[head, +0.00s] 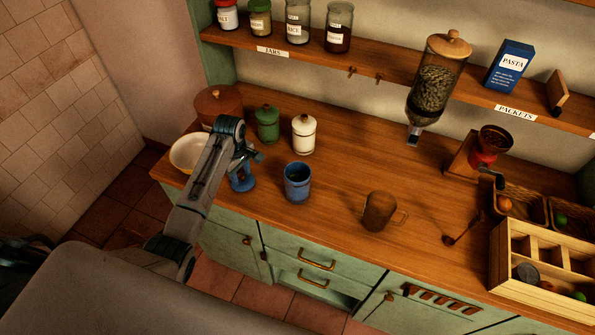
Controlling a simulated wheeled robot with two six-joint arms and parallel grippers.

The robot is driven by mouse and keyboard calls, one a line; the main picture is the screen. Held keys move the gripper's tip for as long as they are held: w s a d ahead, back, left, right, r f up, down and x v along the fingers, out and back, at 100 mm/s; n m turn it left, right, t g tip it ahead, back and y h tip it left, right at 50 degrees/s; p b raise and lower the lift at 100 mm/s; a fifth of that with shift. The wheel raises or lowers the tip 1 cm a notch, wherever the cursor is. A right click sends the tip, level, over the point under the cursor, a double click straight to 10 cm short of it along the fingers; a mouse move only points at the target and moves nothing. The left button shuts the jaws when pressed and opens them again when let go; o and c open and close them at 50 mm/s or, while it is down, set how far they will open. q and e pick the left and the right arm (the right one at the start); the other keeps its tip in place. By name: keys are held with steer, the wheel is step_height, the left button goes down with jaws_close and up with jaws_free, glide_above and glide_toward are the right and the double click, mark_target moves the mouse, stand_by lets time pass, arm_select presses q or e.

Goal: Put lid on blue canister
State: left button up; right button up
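The blue canister (297,185) stands upright on the wooden counter, its top open and dark inside. A blue piece that looks like its lid (243,185) is left of the canister, near the counter's front edge. My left gripper (242,169) is right at the top of this lid, pointing down, and partly covers it. The fingers are small and dark here, so I cannot tell whether they are closed on the lid or whether it rests on the counter. My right gripper is not in view.
A cream bowl (187,153) and brown pot (217,103) are left of my arm. Lidded green (267,124) and white (304,134) canisters stand behind. A brown mug (380,211) is to the right. Counter (338,178) between blue canister and mug is clear. A wooden crate (540,270) is at far right.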

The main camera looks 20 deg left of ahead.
arm_select(q)
steer(key=shift+p, duration=0.35)
stand_by(0.4)
jaws_close()
steer(key=shift+r, duration=0.15)
steer(key=shift+r, duration=3.4)
